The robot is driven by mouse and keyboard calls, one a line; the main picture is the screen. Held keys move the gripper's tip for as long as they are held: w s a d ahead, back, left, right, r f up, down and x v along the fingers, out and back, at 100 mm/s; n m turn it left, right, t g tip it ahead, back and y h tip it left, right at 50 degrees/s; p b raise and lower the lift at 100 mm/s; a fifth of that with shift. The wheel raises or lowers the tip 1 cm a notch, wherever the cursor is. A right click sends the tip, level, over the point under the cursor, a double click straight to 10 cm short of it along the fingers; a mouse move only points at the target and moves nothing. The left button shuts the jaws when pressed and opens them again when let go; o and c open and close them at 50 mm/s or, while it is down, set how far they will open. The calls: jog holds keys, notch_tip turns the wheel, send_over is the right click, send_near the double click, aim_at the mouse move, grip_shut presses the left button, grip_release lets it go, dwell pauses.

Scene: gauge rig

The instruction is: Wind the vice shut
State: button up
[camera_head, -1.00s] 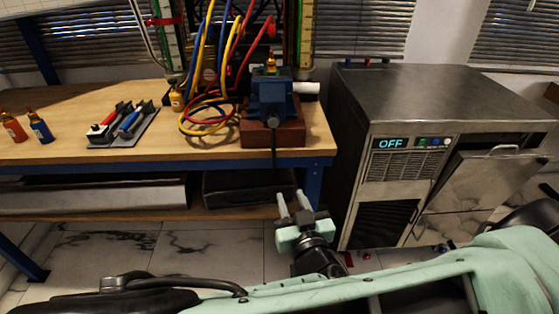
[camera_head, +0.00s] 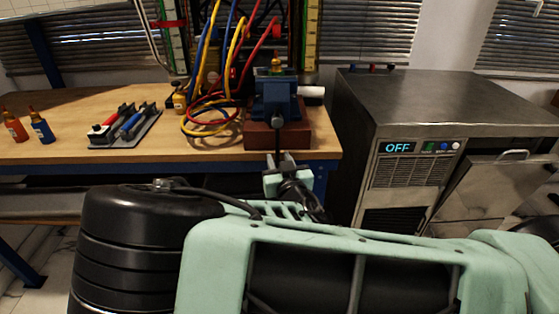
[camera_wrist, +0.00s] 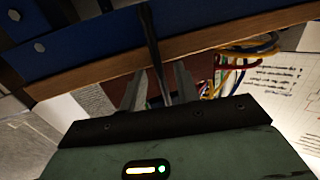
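The blue vice (camera_head: 277,98) stands on a red-brown block at the right front of the workbench. Its dark handle bar (camera_head: 278,140) hangs down in front of the block and over the bench edge. In the wrist view the bar (camera_wrist: 152,40) runs down from the top to between my fingers. My gripper (camera_head: 280,160) is at the bar's lower end, below the vice. In the wrist view my gripper (camera_wrist: 160,88) is open, with a finger on each side of the bar and gaps showing. The gap between the vice jaws cannot be made out.
Red, yellow and blue cables (camera_head: 212,110) loop left of the vice. A steel machine (camera_head: 415,130) reading OFF stands right of the bench. The blue bench edge (camera_wrist: 90,50) is close above my gripper.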

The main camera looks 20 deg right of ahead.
jog(key=shift+w, duration=0.15)
grip_shut()
